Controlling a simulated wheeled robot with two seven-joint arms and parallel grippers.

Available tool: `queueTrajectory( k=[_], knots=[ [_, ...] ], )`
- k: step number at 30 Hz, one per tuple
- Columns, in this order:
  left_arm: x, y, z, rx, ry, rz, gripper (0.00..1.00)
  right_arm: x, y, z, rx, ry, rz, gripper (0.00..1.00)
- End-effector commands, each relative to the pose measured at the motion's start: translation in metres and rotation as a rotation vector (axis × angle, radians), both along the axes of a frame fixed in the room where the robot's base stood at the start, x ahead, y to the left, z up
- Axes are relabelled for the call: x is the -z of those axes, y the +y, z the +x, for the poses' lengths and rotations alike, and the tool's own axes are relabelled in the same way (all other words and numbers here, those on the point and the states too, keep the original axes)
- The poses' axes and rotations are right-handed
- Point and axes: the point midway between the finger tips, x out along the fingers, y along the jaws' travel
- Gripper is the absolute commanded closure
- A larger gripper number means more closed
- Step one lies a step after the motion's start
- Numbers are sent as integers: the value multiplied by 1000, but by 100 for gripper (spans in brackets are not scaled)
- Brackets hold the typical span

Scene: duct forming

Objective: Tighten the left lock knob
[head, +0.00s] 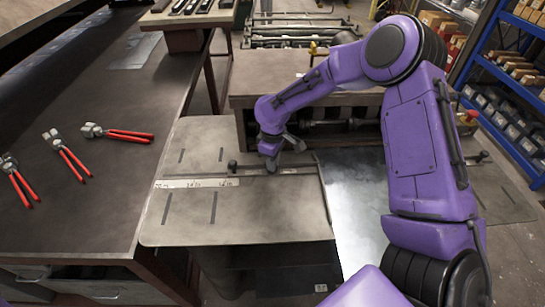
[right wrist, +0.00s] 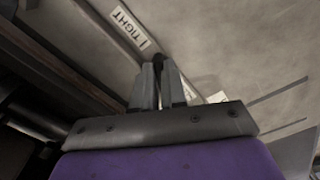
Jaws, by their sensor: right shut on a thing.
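My right gripper (head: 271,165) reaches down to the dark bar (head: 295,171) that lies across the grey worktable (head: 270,215). In the right wrist view its two fingers (right wrist: 158,80) are shut on a small dark piece, the left lock knob (right wrist: 158,61). Most of the knob is hidden by the fingers, so its turn angle cannot be told. A white label reading "TIGHT" (right wrist: 130,28) is beside it on the bar. My left gripper is not in view.
A small dark upright piece (head: 232,167) stands at the bar's left end. Shiny sheet metal (head: 355,205) is at the right. Several red-handled pliers (head: 128,134) lie on the left bench (head: 95,205). Blue shelves (head: 510,80) stand far right.

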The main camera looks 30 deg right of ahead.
Motion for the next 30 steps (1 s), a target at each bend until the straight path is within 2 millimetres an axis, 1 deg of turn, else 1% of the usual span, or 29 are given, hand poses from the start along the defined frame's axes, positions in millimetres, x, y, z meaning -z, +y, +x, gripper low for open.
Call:
queueTrajectory(
  k=[1, 3, 10, 24, 25, 26, 27, 30],
  knots=[
    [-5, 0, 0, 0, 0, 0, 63, -4, -1, 1, -24, -3, -2, 100],
    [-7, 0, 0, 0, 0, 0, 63, -3, -1, 2, -57, -3, -2, 100],
    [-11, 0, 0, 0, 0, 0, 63, -2, -1, 2, -125, -5, -1, 100],
    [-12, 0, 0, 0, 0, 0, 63, -2, -1, 3, -140, -6, -1, 100],
    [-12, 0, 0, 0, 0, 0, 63, -2, -1, 3, -140, -6, -1, 85],
    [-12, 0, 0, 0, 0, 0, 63, -2, -1, 3, -140, -6, -1, 75],
    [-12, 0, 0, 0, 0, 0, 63, -2, -1, 3, -140, -6, -1, 63],
    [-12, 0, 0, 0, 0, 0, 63, -1, -1, 2, -140, -5, 0, 63]
  ],
)
